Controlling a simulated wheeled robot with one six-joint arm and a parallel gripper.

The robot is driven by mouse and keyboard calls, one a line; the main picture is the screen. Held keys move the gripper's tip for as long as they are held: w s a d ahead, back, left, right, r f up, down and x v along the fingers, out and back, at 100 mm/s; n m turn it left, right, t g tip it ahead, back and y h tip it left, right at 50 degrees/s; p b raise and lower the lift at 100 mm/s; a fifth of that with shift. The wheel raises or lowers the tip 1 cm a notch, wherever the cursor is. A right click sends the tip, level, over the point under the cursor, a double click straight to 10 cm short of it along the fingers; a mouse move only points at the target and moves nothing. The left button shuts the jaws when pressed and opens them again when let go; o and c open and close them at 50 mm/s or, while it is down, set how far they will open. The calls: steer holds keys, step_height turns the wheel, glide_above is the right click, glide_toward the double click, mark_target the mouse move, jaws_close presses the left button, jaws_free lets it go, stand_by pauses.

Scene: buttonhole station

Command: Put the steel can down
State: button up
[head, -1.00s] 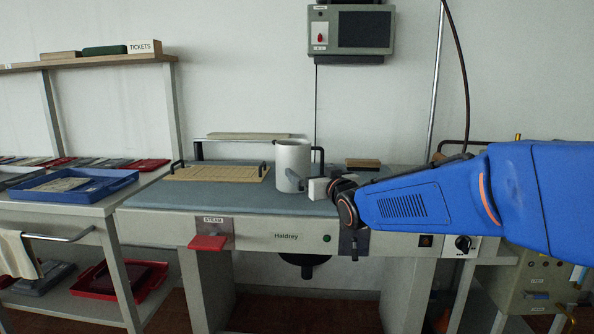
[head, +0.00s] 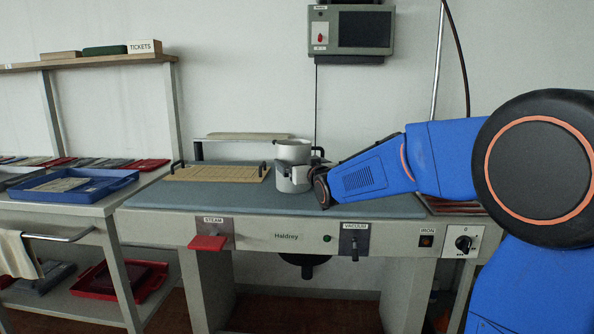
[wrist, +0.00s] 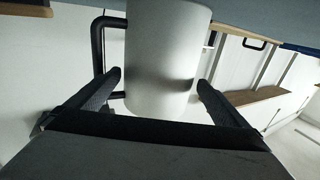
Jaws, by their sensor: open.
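The steel can (head: 292,150) is a pale grey cylinder with a black handle at its right, upright on the blue-grey pressing table (head: 240,200). My gripper (head: 293,178) is at the can's lower part and hides much of it in the head view. In the wrist view the can (wrist: 165,50) fills the middle, with its black handle at the left. My gripper (wrist: 160,84) is open there, with one dark finger on each side of the can. I cannot tell whether either finger touches it.
A tan slatted board (head: 217,174) with black handles lies left of the can. A red steam lever (head: 207,242) and a vacuum lever (head: 354,240) are on the front panel. A blue tray (head: 75,187) stands on the left shelf. The table front is clear.

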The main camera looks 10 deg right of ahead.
steer(key=shift+w+a+f, duration=0.15)
steer(key=shift+w, duration=1.15)
steer(key=shift+w+a+f, duration=0.1)
steer(key=shift+w+f, duration=0.05)
steer(key=shift+w, duration=1.1)
steer(key=c, duration=1.1)
